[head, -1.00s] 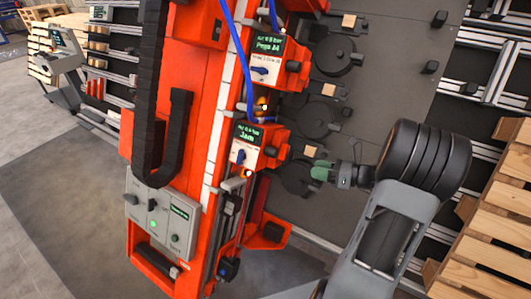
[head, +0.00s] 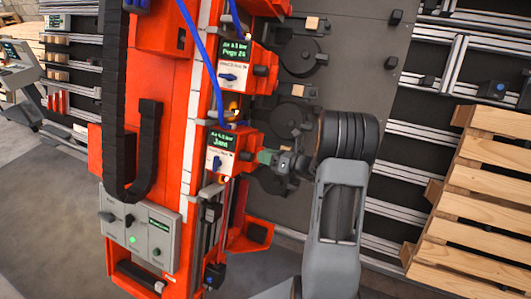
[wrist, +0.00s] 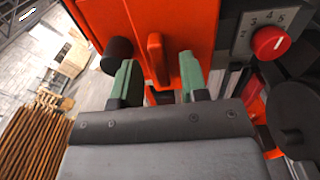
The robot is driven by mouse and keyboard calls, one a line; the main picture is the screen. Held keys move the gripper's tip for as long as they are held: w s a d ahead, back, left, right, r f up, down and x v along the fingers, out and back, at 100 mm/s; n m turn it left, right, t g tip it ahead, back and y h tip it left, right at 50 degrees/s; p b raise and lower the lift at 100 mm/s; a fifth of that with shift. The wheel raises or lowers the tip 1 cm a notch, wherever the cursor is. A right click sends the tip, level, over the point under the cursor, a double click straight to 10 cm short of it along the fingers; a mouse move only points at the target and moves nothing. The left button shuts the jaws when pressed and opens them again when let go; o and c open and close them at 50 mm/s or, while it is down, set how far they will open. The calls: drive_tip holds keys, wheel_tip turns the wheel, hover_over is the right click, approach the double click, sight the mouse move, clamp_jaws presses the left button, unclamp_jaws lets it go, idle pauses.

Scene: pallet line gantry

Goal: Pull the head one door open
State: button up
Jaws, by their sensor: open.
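An orange door (wrist: 185,25) fills the top middle of the wrist view. An upright orange pull handle (wrist: 156,48) stands out from it. My gripper (wrist: 157,68) is open, with one green finger on each side of the handle; a gap shows on both sides. In the head view, my gripper (head: 266,157) is at the right side of the lower orange head unit (head: 218,163), whose screen seems to read "Jam". The door's handle is hidden there. I cannot tell which head number this unit bears.
A red knob (wrist: 270,42) on a numbered dial and a black knob (wrist: 117,54) flank the handle. A second head unit (head: 233,68) sits above. A blue hose (head: 200,60) hangs in front of the orange column. Wooden pallets (head: 480,190) stand at right.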

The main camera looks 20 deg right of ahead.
drive_tip(key=shift+w+a, duration=0.5)
drive_tip(key=shift+w, duration=0.05)
drive_tip(key=shift+c, duration=0.4)
clamp_jaws()
